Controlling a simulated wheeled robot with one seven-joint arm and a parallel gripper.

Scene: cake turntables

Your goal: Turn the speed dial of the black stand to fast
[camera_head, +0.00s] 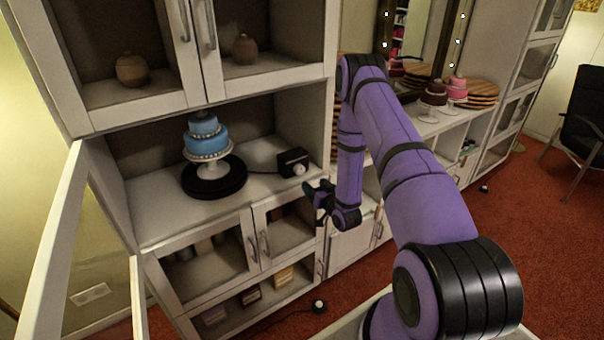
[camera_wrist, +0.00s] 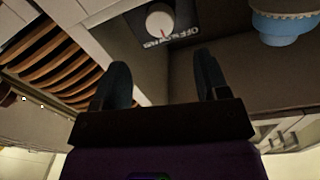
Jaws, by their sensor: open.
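The black stand (camera_head: 213,185) is a round turntable on the cabinet shelf, with a blue two-tier cake (camera_head: 205,140) on a white pedestal on top. A cable runs from it to a black control box (camera_head: 291,157) at its right. The white speed dial (camera_head: 299,170) is on the box's front. In the wrist view, the dial (camera_wrist: 160,20) shows a red pointer mark near lettering that is upside down and only partly readable. My gripper (camera_head: 312,192) is open and empty, in front of and below the box, apart from the dial. Its two fingers (camera_wrist: 162,72) show in the wrist view.
An open glass cabinet door (camera_head: 60,235) stands at the left. The shelf's right side wall (camera_head: 318,125) is close to the box. Two vases (camera_head: 132,70) sit above. Other cakes (camera_head: 433,95) stand on a counter farther right. Shelf space in front of the box is clear.

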